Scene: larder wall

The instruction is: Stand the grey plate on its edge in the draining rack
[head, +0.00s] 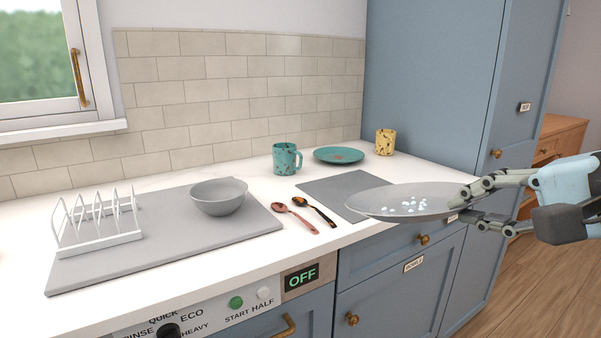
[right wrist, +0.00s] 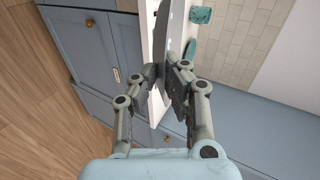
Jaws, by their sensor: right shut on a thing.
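The grey plate (head: 400,203) is held roughly level over the counter's front edge, with pale specks on its upper face. My right gripper (head: 466,205) is shut on the plate's right rim. In the right wrist view the plate (right wrist: 178,40) shows nearly edge-on between the fingers of the gripper (right wrist: 168,82). The white draining rack (head: 98,240) with upright wire dividers stands empty at the left, on a grey mat (head: 170,245). My left gripper is out of view.
A grey bowl (head: 219,196), a red spoon (head: 296,216) and a dark spoon (head: 316,208) lie between rack and plate. A teal mug (head: 287,158), teal plate (head: 338,155) and yellow mug (head: 385,142) stand behind. A grey board (head: 335,188) lies partly under the held plate. A tall blue cabinet (head: 430,80) stands behind right.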

